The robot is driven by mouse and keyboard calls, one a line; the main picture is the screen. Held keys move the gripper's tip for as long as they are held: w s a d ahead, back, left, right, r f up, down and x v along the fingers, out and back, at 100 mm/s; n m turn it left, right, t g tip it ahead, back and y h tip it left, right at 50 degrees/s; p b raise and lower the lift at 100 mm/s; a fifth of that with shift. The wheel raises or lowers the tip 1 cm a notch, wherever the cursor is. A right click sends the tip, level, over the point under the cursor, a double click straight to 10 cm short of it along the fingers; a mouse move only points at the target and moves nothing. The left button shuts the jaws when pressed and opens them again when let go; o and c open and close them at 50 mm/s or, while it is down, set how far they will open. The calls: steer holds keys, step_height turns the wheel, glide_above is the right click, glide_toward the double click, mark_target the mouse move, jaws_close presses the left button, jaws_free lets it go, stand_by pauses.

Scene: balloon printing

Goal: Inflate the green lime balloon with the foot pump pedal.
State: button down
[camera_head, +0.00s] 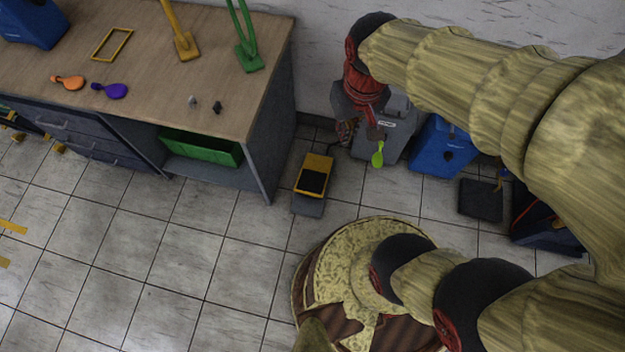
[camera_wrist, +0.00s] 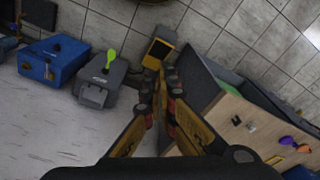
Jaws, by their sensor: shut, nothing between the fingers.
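The lime green balloon (camera_head: 377,155) is on the front of a grey pump box (camera_head: 398,112) by the wall, and looks small and limp. It also shows in the wrist view (camera_wrist: 110,56). The foot pump pedal (camera_head: 316,163), yellow with a black pad, lies on the floor left of the box; the wrist view shows it (camera_wrist: 162,36) just beyond my fingertips. My gripper (camera_wrist: 164,76) is shut and empty, pointing toward the pedal. In the head view it is partly hidden beneath my arm. I cannot tell whether it touches the pedal.
A wooden workbench (camera_head: 150,110) stands left of the pedal, with orange (camera_head: 68,81) and purple (camera_head: 110,90) balloons on top. A green bin (camera_head: 200,148) sits beneath. A blue box (camera_head: 440,147) stands right of the pump box. The tiled floor in front is open.

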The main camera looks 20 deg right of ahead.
steer(key=w+a+f+m+g+y, duration=0.15)
steer(key=w+f, duration=0.25)
steer(key=f, duration=0.5)
steer(key=w+a+f+g, duration=0.1)
steer(key=w+a+f, duration=0.25)
steer(key=f, duration=0.65)
steer(key=w+a+f+m+g+y, duration=0.15)
steer(key=w+f, duration=0.25)
steer(key=f, duration=0.5)
step_height(320, 180, down, 34)
steer(key=w+m+h+b, duration=0.1)
steer(key=m, duration=0.1)
steer(key=w+d+f+t+h, duration=0.1)
steer(key=w+d+f+t, duration=0.1)
steer(key=w, duration=0.3)
steer(key=w+d+f+m+t+h, duration=0.1)
steer(key=w+d+f+t, duration=0.1)
steer(key=w, duration=0.4)
steer(key=shift+d+h, duration=0.4)
steer(key=shift+d, duration=0.45)
steer(key=shift+f, duration=0.2)
